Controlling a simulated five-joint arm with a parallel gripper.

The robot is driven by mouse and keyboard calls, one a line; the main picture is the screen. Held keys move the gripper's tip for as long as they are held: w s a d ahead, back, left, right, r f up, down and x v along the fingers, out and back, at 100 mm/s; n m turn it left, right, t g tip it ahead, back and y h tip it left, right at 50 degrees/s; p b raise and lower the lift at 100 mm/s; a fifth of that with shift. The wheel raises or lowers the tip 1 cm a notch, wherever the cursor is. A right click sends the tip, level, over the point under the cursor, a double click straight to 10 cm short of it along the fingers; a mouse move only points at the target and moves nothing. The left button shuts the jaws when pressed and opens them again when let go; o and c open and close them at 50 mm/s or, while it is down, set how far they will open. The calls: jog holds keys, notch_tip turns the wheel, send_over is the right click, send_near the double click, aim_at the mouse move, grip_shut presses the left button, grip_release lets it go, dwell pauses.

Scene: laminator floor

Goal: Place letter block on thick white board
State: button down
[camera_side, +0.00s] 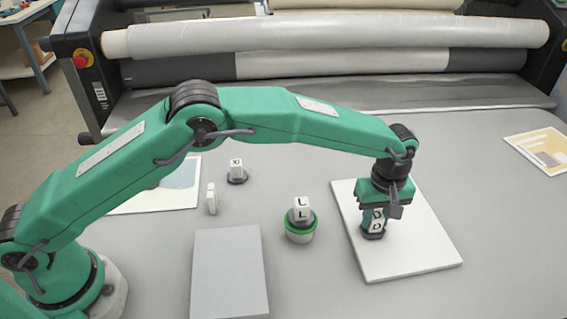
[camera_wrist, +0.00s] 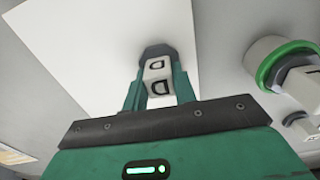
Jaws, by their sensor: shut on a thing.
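My gripper (camera_side: 376,218) is shut on a white letter block (camera_side: 377,222) marked with a black D, over the thick white board (camera_side: 415,255). The block also shows between the fingers in the wrist view (camera_wrist: 159,82). A dark round base (camera_side: 373,234) is at the block's lower end, within the board's outline; I cannot tell whether it touches the board. Another white block (camera_side: 301,207), marked L, stands on a green-rimmed round container (camera_side: 300,234) left of the board. A small block (camera_side: 236,166) stands on a dark disc farther back.
A grey slab (camera_side: 229,275) lies at the front middle. A small upright white piece (camera_side: 211,198) stands behind it. A printed sheet (camera_side: 165,195) lies at left, another (camera_side: 541,150) at far right. The laminator rollers (camera_side: 330,38) span the back.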

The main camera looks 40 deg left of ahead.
aim_at(377, 214)
jog(key=shift+f, duration=0.1)
jog(key=c, duration=1.1)
grip_release()
notch_tip(377, 214, up, 12)
jog(key=shift+r, duration=0.15)
